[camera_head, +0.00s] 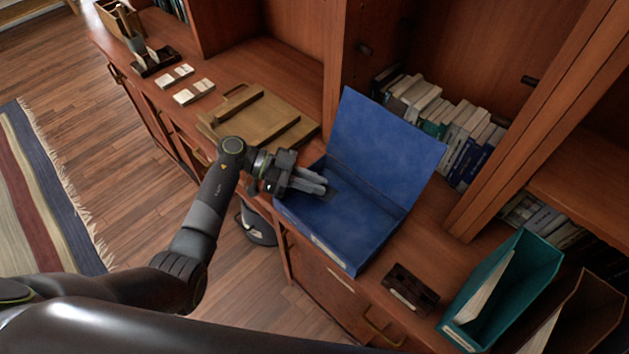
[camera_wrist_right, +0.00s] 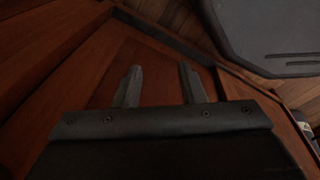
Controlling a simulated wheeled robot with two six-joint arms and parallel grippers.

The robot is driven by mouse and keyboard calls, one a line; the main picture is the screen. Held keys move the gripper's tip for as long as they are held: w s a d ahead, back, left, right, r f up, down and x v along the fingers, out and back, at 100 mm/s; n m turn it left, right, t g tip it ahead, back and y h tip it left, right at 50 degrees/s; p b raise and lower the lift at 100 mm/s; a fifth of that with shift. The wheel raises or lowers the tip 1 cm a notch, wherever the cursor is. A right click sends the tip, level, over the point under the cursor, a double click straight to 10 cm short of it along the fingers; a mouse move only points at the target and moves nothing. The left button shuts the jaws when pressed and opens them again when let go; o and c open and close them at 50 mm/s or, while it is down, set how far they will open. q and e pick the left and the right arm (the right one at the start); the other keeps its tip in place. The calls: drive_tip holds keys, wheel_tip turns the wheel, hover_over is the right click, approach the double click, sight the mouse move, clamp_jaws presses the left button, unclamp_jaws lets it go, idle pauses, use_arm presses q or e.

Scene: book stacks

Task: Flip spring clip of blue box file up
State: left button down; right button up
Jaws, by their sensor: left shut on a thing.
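The blue box file (camera_head: 338,229) lies on the wooden counter in the head view with its lid (camera_head: 385,150) standing open at the back. My left gripper (camera_head: 326,187) reaches over the box's left wall, its fingertips inside near a small dark part, likely the spring clip (camera_head: 331,193). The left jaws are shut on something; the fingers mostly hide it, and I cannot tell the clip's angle. My right gripper (camera_wrist_right: 161,85) shows in the right wrist view with its two fingers apart and nothing between them, facing wooden panels.
A wooden board (camera_head: 258,122) lies left of the box. A dark holder (camera_head: 411,289), a teal magazine file (camera_head: 506,290) and a brown file (camera_head: 580,320) stand to the right. Books (camera_head: 440,117) fill the shelf behind. White cards (camera_head: 194,91) lie farther left.

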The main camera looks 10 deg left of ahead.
idle(0.3)
use_arm(q)
drive_tip(key=c, duration=1.3)
unclamp_jaws()
drive_tip(key=shift+c, duration=0.2)
drive_tip(key=b+v, duration=0.3)
drive_tip(key=v, duration=1.4)
drive_tip(key=shift+a, duration=0.25)
drive_tip(key=shift+w, duration=0.1)
